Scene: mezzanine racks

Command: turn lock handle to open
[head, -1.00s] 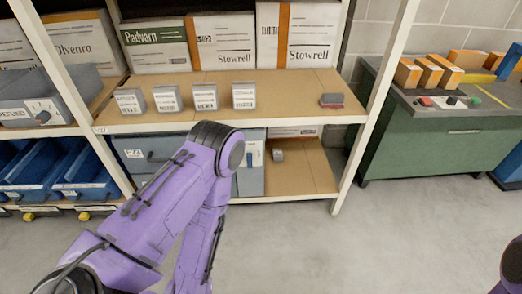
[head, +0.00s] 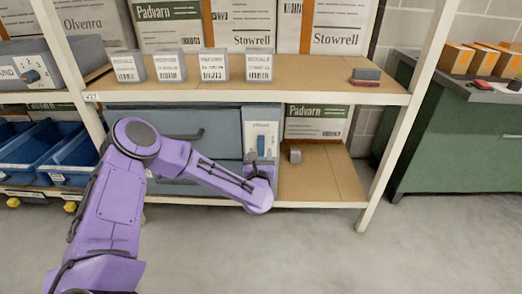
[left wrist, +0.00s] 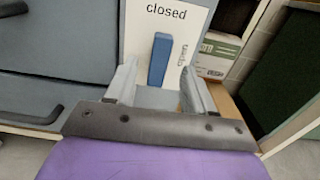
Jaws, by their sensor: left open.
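The blue lock handle (head: 261,145) stands upright on a pale plate (head: 272,128) at the right of the grey-blue drawer cabinet (head: 170,122). In the left wrist view the handle (left wrist: 159,58) points up at the word "closed" on the plate (left wrist: 140,30); a sideways word, likely "open", is at its right. My left gripper (head: 262,166) is just below the handle in the head view. In the left wrist view its open fingers (left wrist: 159,68) stand on either side of the handle's lower part, with gaps visible. My right gripper is not in view.
The cabinet sits on the lower rack shelf, under a shelf board (head: 310,90) with several small labelled boxes. A small grey block (head: 295,155) lies right of the cabinet. A white rack post (head: 405,120) stands further right, before a green workbench (head: 460,150).

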